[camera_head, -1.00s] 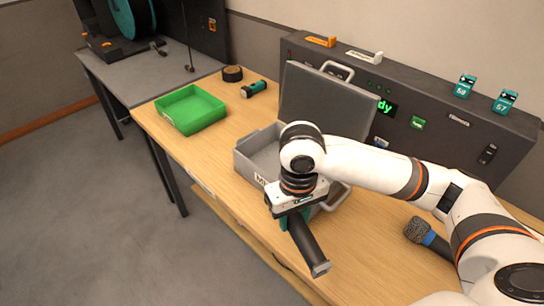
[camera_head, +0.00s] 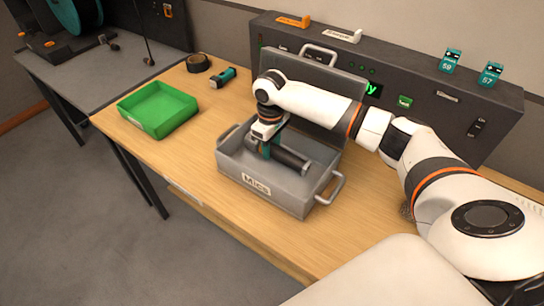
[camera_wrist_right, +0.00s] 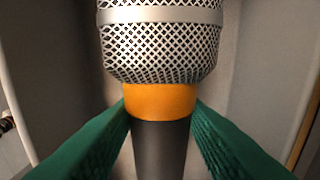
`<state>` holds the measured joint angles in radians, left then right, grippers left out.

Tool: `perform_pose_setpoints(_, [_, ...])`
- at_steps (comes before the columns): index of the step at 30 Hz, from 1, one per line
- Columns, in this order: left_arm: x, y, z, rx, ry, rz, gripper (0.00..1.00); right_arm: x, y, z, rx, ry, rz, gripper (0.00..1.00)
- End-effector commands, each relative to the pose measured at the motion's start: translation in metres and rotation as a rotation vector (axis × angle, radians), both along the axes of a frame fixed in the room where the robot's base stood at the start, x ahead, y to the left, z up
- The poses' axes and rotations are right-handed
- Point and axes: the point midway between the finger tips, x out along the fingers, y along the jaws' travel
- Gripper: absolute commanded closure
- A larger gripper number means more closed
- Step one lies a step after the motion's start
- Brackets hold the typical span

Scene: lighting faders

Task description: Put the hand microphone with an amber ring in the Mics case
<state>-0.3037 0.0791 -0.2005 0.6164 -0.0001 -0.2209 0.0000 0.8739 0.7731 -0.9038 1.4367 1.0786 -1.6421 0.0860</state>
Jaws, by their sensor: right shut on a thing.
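The hand microphone with an amber ring (camera_wrist_right: 160,102) fills the right wrist view, its silver mesh head at the top and its dark handle below. My right gripper (camera_wrist_right: 160,132) is shut on it just below the ring, a green finger on each side. In the head view the dark handle (camera_head: 292,160) points to the right, inside the outline of the open grey Mics case (camera_head: 243,183); its head is hidden behind my right gripper (camera_head: 267,148). I cannot tell whether the microphone touches the case floor. My left gripper is not in view.
The case lid (camera_head: 330,75) stands open at the back, before a dark console (camera_head: 440,105). A green tray (camera_head: 158,106) is to the left, with a tape roll (camera_head: 198,63) and a teal-and-black object (camera_head: 222,77) behind it. Bare wooden table (camera_head: 190,165) lies in front.

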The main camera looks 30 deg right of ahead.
Motion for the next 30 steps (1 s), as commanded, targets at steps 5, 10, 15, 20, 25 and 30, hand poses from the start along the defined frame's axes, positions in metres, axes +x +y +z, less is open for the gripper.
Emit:
perform_pose_setpoints(5, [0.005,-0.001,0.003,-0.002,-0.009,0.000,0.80,-0.001,0.000,-0.030,-0.002,0.004,-0.002,0.93])
perform_pose_setpoints(10, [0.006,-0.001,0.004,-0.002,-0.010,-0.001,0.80,-0.001,0.000,-0.044,0.000,0.001,-0.002,0.93])
perform_pose_setpoints(15, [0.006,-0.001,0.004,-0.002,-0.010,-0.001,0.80,0.000,0.000,-0.044,-0.001,0.000,-0.001,0.93])
perform_pose_setpoints(20, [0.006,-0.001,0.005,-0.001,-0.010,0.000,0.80,0.000,0.000,-0.046,0.000,0.000,-0.001,0.93])
perform_pose_setpoints(25, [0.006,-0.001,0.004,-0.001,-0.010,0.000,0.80,-0.001,0.000,-0.047,0.000,0.001,-0.001,0.40])
perform_pose_setpoints(30, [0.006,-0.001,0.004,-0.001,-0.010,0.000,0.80,-0.001,0.000,-0.047,0.000,0.001,-0.001,0.40])
